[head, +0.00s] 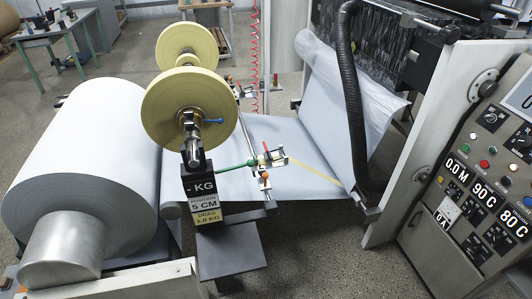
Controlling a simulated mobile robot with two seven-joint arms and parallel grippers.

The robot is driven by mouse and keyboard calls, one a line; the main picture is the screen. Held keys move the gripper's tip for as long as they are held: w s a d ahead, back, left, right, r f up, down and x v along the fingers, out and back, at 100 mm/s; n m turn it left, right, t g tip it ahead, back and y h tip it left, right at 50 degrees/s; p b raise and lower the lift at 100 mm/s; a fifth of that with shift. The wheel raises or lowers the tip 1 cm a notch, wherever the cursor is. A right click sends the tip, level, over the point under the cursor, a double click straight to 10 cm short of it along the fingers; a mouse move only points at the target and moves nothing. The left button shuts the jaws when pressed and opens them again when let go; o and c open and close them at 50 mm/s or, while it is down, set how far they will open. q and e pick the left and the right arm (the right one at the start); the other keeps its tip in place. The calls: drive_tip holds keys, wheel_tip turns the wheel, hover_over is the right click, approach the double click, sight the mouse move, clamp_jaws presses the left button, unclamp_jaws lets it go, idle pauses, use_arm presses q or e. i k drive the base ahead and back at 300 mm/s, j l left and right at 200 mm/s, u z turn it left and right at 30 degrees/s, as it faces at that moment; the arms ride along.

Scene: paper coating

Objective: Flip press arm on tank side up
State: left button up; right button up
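A similar small assembly (243,91) shows farther back along the same bar. Either may be the press arm; I cannot tell which is on the tank side, nor whether an arm is flipped up or down. A thin yellow strip (315,172) runs from the near assembly to the right. No tank is clearly identifiable. Neither of my grippers is in view.
A large white paper roll (84,145) fills the left. A black ribbed hose (350,100) and a control panel (488,160) stand at the right. Grey floor is open at the bottom middle.

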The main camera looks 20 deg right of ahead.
sight(268, 158)
drive_tip(key=i+l, duration=0.25)
drive_tip(key=l, duration=0.15)
drive_tip(key=i+l, duration=0.2)
drive_tip(key=l, duration=0.2)
drive_tip(key=i+l, duration=0.45)
drive_tip(key=l, duration=0.3)
drive_tip(key=i+l, duration=0.25)
drive_tip(key=l, duration=0.15)
drive_tip(key=i, duration=0.5)
drive_tip(key=u, duration=0.05)
